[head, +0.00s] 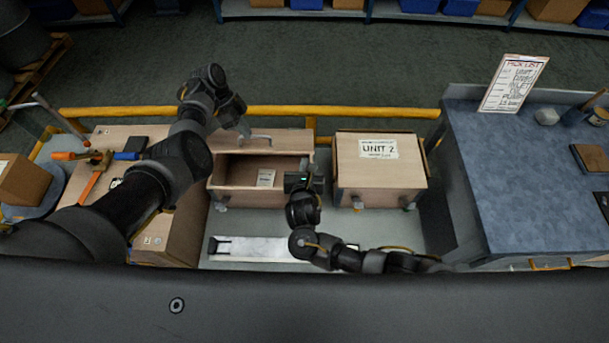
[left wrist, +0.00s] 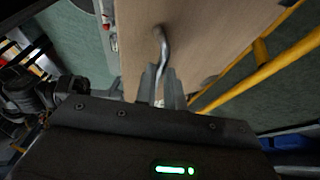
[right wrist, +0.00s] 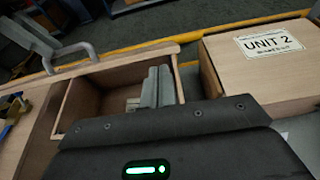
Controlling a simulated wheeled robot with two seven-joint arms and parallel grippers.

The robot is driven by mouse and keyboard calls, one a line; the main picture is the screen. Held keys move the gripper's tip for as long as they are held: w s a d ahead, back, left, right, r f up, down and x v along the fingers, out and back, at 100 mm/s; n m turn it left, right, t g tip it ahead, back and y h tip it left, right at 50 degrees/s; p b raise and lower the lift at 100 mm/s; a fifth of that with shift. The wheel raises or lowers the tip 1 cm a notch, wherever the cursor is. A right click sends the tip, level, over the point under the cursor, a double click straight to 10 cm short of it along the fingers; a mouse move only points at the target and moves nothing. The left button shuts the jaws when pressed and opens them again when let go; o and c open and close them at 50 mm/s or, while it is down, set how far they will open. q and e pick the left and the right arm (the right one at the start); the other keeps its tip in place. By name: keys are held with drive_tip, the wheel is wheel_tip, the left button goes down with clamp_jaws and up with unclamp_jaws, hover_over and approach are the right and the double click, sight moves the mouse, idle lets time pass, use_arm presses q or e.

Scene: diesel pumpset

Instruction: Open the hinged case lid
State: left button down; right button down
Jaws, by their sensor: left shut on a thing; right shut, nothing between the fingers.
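The wooden case (head: 235,196) stands in the middle of the bench, and its inside shows with a small white label. Its lid (head: 288,143) is swung up and back at the far side. A bent metal handle (left wrist: 164,42) is on the lid. My left gripper (left wrist: 163,84) is shut on this handle; in the head view it (head: 245,130) is at the lid's left part. My right gripper (head: 303,180) is shut and empty at the case's front right corner. In the right wrist view its fingers (right wrist: 157,86) partly hide the case's inside.
A closed case marked UNIT 2 (head: 378,172) stands to the right. Orange-handled tools (head: 95,165) lie on the left wooden top. A yellow rail (head: 370,112) runs behind the bench. A blue-grey worktop (head: 520,170) with a pick list (head: 513,84) is at the right.

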use_arm(q)
drive_tip(key=shift+w+f, duration=0.1)
drive_tip(key=shift+w, duration=0.15)
use_arm(e)
drive_tip(key=shift+w, duration=0.1)
drive_tip(key=shift+w+r, duration=0.4)
drive_tip(key=shift+r, duration=0.35)
use_arm(q)
drive_tip(key=c, duration=1.9)
unclamp_jaws()
drive_tip(key=shift+c, duration=0.2)
drive_tip(key=o, duration=0.5)
drive_tip(key=shift+w+f, duration=0.15)
drive_tip(key=shift+w, duration=0.1)
drive_tip(key=shift+c, duration=0.2)
drive_tip(key=shift+s, duration=0.1)
use_arm(e)
drive_tip(key=shift+w+d+f, duration=0.1)
drive_tip(key=shift+w, duration=0.15)
